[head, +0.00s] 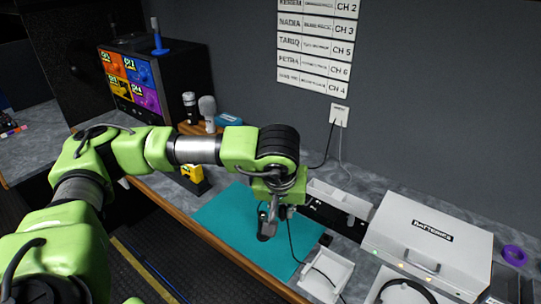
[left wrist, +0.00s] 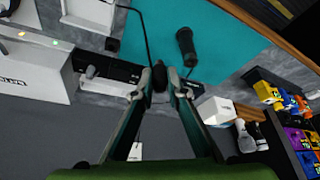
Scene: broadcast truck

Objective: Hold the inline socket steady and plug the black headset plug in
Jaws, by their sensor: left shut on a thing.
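My left gripper (head: 283,212) points down over the teal mat (head: 225,222). In the left wrist view its fingers (left wrist: 159,82) are shut on a small black piece with a thin black cable, which I take for the headset plug (left wrist: 158,72). The cable runs up-left toward a white tray. A thicker dark cylinder, probably the inline socket (left wrist: 186,44), is over the mat beside the fingers, apart from the held piece. It also shows in the head view (head: 266,232), partly hidden by my gripper. A thin cable is at its end. My right gripper is not in view.
A white tray (head: 328,268) stands at the mat's right edge. A white case (head: 428,232) and a dark headset (head: 404,289) are further right. Microphones (head: 208,108) and a monitor (head: 131,80) stand at the back left. The mat's left part is clear.

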